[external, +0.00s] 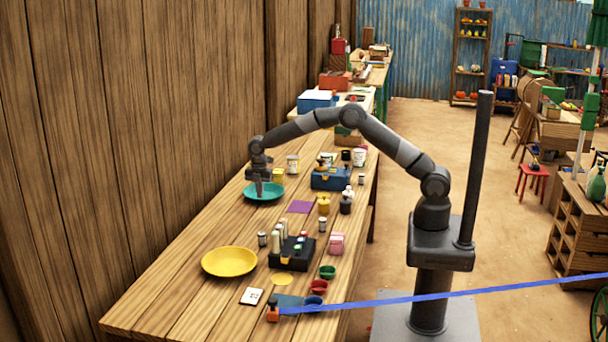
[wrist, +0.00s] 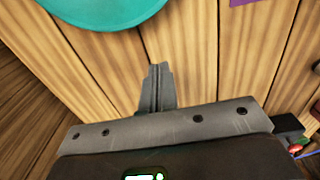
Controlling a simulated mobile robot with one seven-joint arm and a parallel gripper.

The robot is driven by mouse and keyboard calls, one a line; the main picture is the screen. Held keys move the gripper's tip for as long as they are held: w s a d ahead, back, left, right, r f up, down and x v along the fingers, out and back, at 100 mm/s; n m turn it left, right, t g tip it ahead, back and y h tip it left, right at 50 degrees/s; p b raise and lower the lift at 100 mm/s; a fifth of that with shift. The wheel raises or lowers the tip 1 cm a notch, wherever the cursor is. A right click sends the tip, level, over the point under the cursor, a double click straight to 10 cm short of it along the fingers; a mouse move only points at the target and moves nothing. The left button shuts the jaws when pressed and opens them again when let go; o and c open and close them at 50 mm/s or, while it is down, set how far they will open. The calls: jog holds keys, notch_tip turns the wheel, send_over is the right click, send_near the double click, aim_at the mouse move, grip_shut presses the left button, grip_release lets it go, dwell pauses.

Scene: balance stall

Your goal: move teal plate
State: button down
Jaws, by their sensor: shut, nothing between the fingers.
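The teal plate (external: 264,193) lies on the wooden table (external: 190,262), towards the wall side. My gripper (external: 259,193) is over the plate's near-left part in the external view, pointing down. In the wrist view my gripper (wrist: 157,70) is shut, its two fingers together with nothing between them. The teal plate (wrist: 105,8) shows at the top of the wrist view, cut off by the frame edge, beyond the fingertips. The fingertips appear apart from its rim there; their height over the table is hard to tell.
A yellow plate (external: 229,262) lies nearer on the table. A purple square (external: 301,207) is right of the teal plate. A yellow box (external: 279,175) stands behind it. A black rack (external: 292,254) and a blue box (external: 330,179) stand to the right. Bare wood lies between the two plates.

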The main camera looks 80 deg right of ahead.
notch_tip(320, 180, up, 5)
jog(key=m+t, duration=0.4)
jog(key=m, duration=1.3)
send_over(281, 187)
jog(key=a, duration=0.3)
jog(key=f, duration=0.1)
jog(key=shift+y, duration=0.3)
jog(key=x, duration=0.9)
jog(key=shift+w+a+f, duration=0.1)
jog(key=shift+w+f, duration=0.05)
jog(key=shift+f, duration=0.25)
jog(key=s, duration=0.3)
jog(key=shift+r, duration=0.15)
jog(key=shift+s+d, duration=0.25)
jog(key=shift+s, duration=0.25)
jog(key=shift+s+d, duration=0.15)
jog(key=shift+s, duration=1)
